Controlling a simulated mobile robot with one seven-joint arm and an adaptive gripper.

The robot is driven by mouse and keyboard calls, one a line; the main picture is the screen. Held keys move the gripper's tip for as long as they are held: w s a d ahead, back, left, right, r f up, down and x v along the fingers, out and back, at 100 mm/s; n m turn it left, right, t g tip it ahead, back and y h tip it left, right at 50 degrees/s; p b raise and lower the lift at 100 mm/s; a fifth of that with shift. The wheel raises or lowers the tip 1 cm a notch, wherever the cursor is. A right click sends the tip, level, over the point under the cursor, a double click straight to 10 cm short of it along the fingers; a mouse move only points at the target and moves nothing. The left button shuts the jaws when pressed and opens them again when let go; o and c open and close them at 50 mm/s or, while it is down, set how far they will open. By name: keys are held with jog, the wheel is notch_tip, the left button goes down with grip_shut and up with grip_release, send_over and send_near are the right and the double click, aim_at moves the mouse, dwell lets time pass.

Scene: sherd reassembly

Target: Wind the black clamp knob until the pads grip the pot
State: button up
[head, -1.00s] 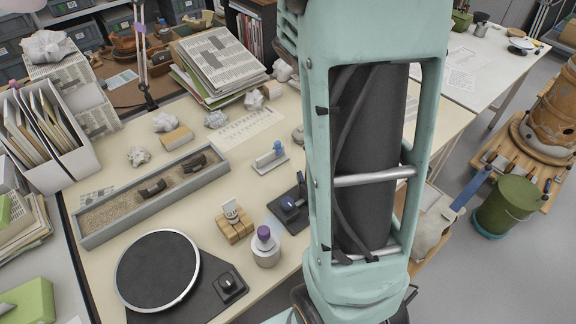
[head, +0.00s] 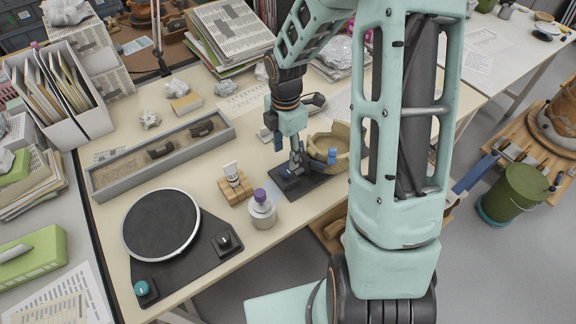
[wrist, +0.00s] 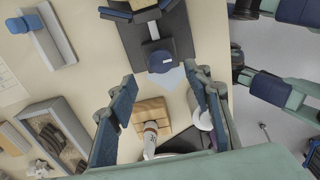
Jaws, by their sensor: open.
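The clamp's dark knob (wrist: 160,62) shows in the wrist view, navy-black with a small pale mark. It sits at the near end of the black clamp base (wrist: 133,38). In the head view the base (head: 318,183) lies near the table's front edge. The tan pot (head: 343,140) stands at its far end, beside a blue pad (head: 332,156). Whether the pads touch the pot cannot be told. My gripper (head: 296,168) points down over the knob end. In the wrist view its blue-padded fingers (wrist: 162,100) are wide apart with nothing held.
A wooden block (head: 235,188) with a tube in it and a purple-capped jar (head: 262,210) stand just left of the clamp. Further left are a black turntable (head: 160,224) and a grey sand tray (head: 103,183) with sherds. My arm hides part of the table.

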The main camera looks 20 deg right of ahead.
aim_at(286, 169)
notch_tip(286, 169, down, 6)
jog(key=shift+f, duration=0.1)
jog(key=shift+c, duration=0.4)
jog(key=c, duration=1.1)
jog(key=shift+o, duration=0.2)
